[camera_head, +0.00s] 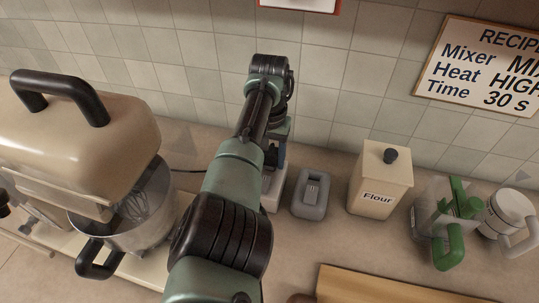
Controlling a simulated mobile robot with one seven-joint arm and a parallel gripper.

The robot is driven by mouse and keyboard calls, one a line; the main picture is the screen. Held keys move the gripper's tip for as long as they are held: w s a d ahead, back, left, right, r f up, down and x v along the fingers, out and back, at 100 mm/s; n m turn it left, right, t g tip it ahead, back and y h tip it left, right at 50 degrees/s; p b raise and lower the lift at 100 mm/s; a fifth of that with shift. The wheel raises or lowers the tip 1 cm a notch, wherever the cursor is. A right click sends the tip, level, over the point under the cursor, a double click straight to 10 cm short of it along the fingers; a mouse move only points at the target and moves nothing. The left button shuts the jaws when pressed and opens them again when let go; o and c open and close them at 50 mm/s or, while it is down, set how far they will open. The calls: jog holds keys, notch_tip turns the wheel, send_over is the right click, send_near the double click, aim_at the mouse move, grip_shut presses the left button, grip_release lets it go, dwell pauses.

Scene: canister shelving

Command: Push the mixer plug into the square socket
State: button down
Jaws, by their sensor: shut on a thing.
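The cream mixer (85,130) stands at the left over a metal bowl (150,215). A thin dark cord (188,172) runs from it towards my arm and disappears behind it. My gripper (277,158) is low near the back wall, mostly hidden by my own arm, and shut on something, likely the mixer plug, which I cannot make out. A pale block (272,192) stands directly below the gripper, partly covered by the arm. Which block has the square socket cannot be told.
A flour canister (378,185) stands right of the grey block. A green-handled jug (440,225) and a white jar (507,213) are farther right. A wooden board (360,285) lies in front. The tiled wall (350,90) closes the back, with a recipe sign (485,70).

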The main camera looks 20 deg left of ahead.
jog(key=shift+f+b, duration=0.35)
jog(key=shift+f, duration=0.25)
jog(key=shift+c, duration=1)
grip_release()
jog(key=shift+s+f, duration=0.1)
notch_tip(320, 180, up, 8)
jog(key=shift+f+b, duration=0.1)
jog(key=shift+b, duration=0.2)
